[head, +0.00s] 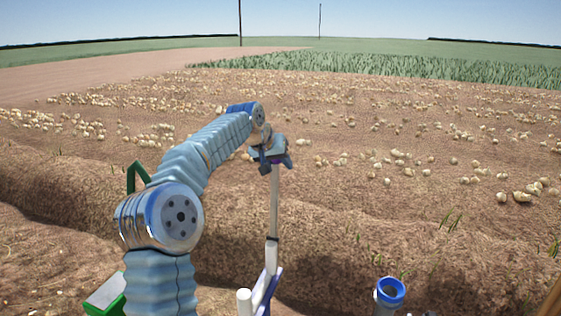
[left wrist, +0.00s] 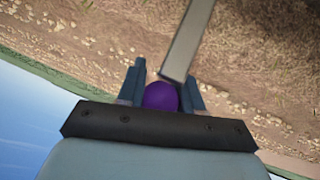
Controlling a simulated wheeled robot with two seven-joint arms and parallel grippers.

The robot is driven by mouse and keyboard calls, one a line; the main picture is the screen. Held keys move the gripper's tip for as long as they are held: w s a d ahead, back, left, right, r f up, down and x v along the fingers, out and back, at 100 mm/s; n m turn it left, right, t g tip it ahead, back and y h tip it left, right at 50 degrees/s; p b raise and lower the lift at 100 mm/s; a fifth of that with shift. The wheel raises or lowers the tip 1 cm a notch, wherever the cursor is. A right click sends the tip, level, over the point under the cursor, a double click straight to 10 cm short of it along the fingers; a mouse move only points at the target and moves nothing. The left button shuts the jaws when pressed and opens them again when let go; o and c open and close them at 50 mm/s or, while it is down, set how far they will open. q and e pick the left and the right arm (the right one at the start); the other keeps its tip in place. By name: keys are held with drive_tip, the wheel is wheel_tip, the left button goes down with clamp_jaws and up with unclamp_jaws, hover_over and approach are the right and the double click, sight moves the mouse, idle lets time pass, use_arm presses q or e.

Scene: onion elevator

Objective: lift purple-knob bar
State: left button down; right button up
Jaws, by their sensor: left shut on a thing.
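The bar (head: 275,203) is a pale upright rod in the middle of the head view. Its purple knob shows in the left wrist view (left wrist: 160,96), between the two fingers. My left gripper (head: 273,160) is shut on the purple knob at the top of the bar. In the left wrist view the bar (left wrist: 188,40) runs away from the knob toward the top edge. The lower end of the bar goes into a white sleeve (head: 271,252) with a purple part below it.
A green frame piece (head: 138,172) shows behind my left arm, and a green-edged box (head: 105,293) sits at lower left. Soil ridges with scattered onions (head: 400,155) spread beyond.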

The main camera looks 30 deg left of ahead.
use_arm(q)
drive_tip(key=shift+w+f+g, duration=0.25)
drive_tip(key=shift+f+g, duration=0.05)
drive_tip(key=shift+f, duration=0.2)
drive_tip(key=c, duration=0.8)
unclamp_jaws()
drive_tip(key=shift+a, duration=0.1)
drive_tip(key=shift+o, duration=0.2)
drive_tip(key=v, duration=1.4)
